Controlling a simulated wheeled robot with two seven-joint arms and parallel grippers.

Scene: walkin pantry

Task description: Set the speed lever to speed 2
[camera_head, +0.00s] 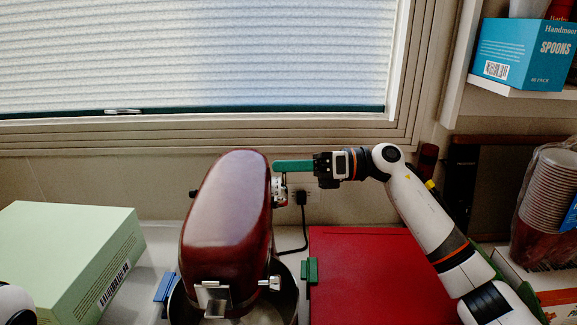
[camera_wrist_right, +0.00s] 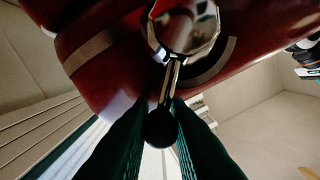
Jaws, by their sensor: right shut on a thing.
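The dark red stand mixer (camera_head: 228,215) stands on the counter with its head level above a metal bowl (camera_head: 288,295). The speed lever shows in the right wrist view as a thin metal arm with a round black knob (camera_wrist_right: 160,129), on the side of the mixer head below a silver dial (camera_wrist_right: 188,25). My right gripper (camera_head: 280,166) reaches in from the right at the mixer's side. Its green fingers (camera_wrist_right: 160,140) are shut on the lever's knob. The speed markings cannot be read. My left gripper is out of view; only a bit of white arm shows at the lower left.
A pale green box (camera_head: 68,258) stands left of the mixer. A red surface (camera_head: 370,275) lies to its right, under my right arm. A black cord runs to a wall outlet (camera_head: 304,196) behind. Stacked cups (camera_head: 550,195) stand at far right, below a shelf with a blue spoons box (camera_head: 518,55).

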